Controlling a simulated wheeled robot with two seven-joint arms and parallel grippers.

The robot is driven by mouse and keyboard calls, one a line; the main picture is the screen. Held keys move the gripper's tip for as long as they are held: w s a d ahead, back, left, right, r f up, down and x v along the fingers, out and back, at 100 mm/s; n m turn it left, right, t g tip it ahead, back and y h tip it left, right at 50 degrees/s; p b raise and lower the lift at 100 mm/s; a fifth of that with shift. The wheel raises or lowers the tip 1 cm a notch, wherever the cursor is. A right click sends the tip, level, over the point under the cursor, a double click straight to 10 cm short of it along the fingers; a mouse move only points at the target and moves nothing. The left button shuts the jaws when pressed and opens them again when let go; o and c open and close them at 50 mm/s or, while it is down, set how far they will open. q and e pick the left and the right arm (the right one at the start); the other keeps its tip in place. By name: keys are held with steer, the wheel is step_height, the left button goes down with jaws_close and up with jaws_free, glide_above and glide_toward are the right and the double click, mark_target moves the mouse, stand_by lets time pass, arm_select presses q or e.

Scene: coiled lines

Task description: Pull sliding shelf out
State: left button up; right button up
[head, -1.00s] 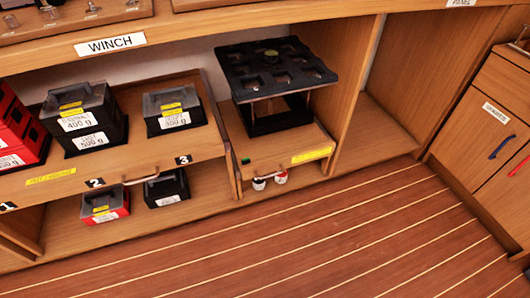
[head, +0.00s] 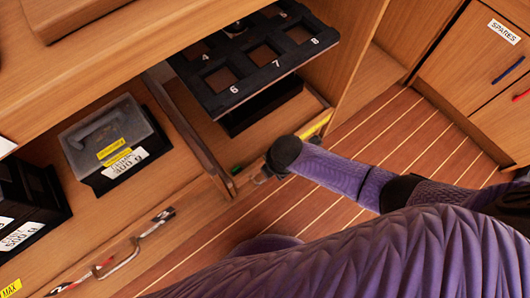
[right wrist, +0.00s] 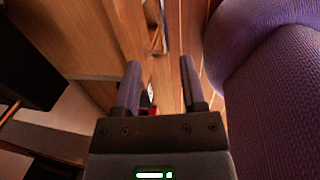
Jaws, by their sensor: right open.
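The narrow wooden sliding shelf (head: 225,150) carries a black rack with numbered square holes (head: 262,62). A yellow label (head: 317,124) is on its front edge. My right gripper (head: 262,176) is at the front edge of this shelf, mostly hidden behind my purple arm, and it covers the shelf's handle. In the right wrist view my right gripper (right wrist: 160,85) is open, with its two fingers apart and wooden furniture just beyond. I cannot tell whether the handle lies between the fingers. My left gripper is not in view.
A wide wooden shelf (head: 60,240) on the left has a metal handle (head: 125,252) and a labelled black box with a grey lid (head: 112,142). The striped floor (head: 215,240) in front is clear. A cabinet labelled SPARES (head: 465,50) stands at right.

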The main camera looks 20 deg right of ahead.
steer(key=f+b, duration=0.1)
steer(key=f, duration=0.1)
steer(key=f+b, duration=0.2)
steer(key=f, duration=0.1)
steer(key=w+f+b, duration=0.1)
steer(key=f+b, duration=0.1)
steer(key=shift+a+f, duration=0.15)
steer(key=shift+f, duration=0.25)
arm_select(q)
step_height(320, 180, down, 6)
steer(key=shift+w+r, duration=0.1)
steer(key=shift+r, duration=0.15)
arm_select(e)
steer(key=shift+w+r, duration=0.1)
steer(key=shift+c, duration=0.3)
jaws_close()
